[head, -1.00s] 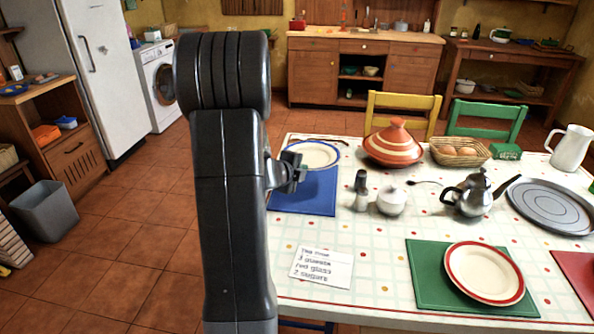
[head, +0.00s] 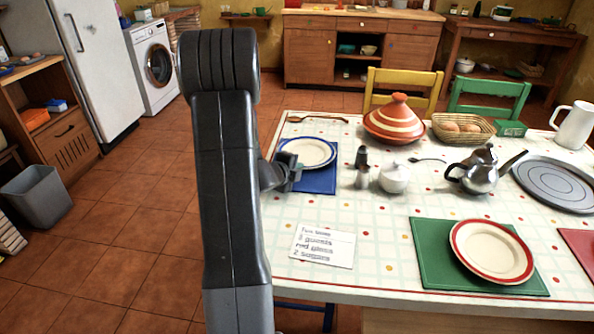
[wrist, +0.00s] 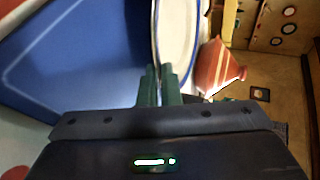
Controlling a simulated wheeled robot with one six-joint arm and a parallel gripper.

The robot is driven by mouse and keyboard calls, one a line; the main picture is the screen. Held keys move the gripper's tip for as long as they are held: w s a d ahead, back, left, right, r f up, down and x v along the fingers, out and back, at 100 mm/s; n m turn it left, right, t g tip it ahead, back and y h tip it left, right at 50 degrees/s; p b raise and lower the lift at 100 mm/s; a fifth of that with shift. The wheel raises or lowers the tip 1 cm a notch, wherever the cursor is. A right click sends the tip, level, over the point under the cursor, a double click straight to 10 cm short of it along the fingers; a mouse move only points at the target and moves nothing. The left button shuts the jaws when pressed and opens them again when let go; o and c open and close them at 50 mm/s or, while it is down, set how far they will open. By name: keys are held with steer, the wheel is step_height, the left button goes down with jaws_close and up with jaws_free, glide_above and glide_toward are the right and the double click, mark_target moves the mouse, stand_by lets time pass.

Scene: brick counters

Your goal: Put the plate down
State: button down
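My gripper (head: 290,172) is shut on the near left rim of the white plate with a blue rim (head: 309,151). In the wrist view the fingers (wrist: 156,82) pinch the edge of the plate (wrist: 176,40). The plate is over the far part of the blue placemat (head: 318,182), roughly level. I cannot tell whether its underside touches the mat. The mat also fills the left of the wrist view (wrist: 85,60). My arm hides part of the table's left side.
A tagine (head: 400,120), salt and pepper shakers (head: 361,168) and a sugar bowl (head: 394,178) stand right of the plate. A wooden utensil (head: 317,118) lies behind it. A note (head: 322,246) lies in front. A red-rimmed plate (head: 492,250) rests on a green mat (head: 432,255).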

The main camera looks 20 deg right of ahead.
steer(key=c, duration=1.9)
jaws_free()
steer(key=shift+r, duration=0.1)
steer(key=p+v, duration=0.1)
steer(key=v, duration=1.1)
